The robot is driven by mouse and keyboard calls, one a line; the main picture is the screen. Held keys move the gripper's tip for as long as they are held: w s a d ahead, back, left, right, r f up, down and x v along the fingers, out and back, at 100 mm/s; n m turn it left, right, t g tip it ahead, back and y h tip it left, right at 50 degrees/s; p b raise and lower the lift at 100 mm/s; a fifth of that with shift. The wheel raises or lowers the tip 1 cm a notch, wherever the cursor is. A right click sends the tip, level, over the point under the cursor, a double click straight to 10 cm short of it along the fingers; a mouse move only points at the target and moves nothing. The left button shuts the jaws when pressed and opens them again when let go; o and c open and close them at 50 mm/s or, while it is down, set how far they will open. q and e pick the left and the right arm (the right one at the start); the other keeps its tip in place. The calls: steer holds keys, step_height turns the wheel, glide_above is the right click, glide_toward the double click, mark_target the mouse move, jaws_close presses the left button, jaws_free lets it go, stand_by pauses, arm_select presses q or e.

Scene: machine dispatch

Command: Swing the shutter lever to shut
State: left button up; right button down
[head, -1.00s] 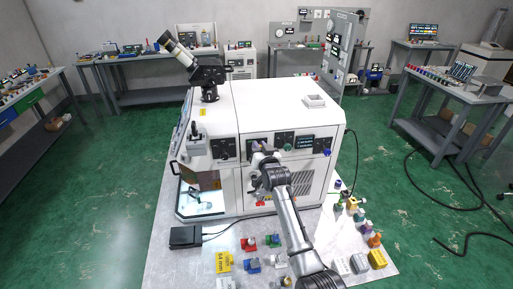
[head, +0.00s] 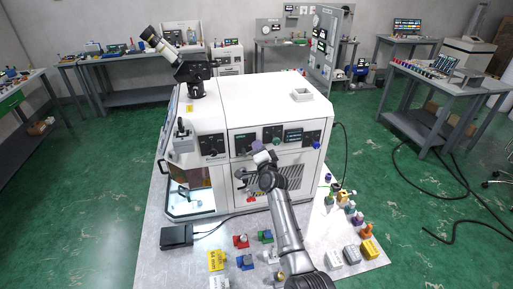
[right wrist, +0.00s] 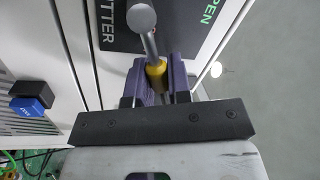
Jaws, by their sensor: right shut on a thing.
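The shutter lever (right wrist: 142,18) shows in the right wrist view as a grey rod with a round knob and a yellow collar. Behind it is a dark plate (right wrist: 192,22) with partly cut-off lettering that reads "...TTER" and "OPEN". My right gripper (right wrist: 158,78) has its purple fingers shut around the lever at the yellow collar. In the head view my right gripper (head: 259,150) is at the front panel of the white machine (head: 262,100), and the lever is mostly hidden there. My left gripper is not in view.
Small coloured parts and blocks (head: 368,249) lie on the bench (head: 200,238) in front of the machine. A black box (head: 176,236) with a cable sits at the front left. A microscope-like scope (head: 160,44) stands on the machine's top left.

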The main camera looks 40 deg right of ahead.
steer(key=shift+s+d+f+m+h, duration=0.15)
steer(key=shift+f+m+h, duration=0.4)
steer(key=shift+m, duration=0.85)
steer(key=shift+f+b, duration=0.2)
steer(key=shift+b, duration=0.1)
steer(key=shift+f+m, duration=0.1)
steer(key=shift+m, duration=0.3)
steer(key=c, duration=1.1)
jaws_free()
steer(key=v, duration=1.3)
steer(key=shift+s, duration=0.4)
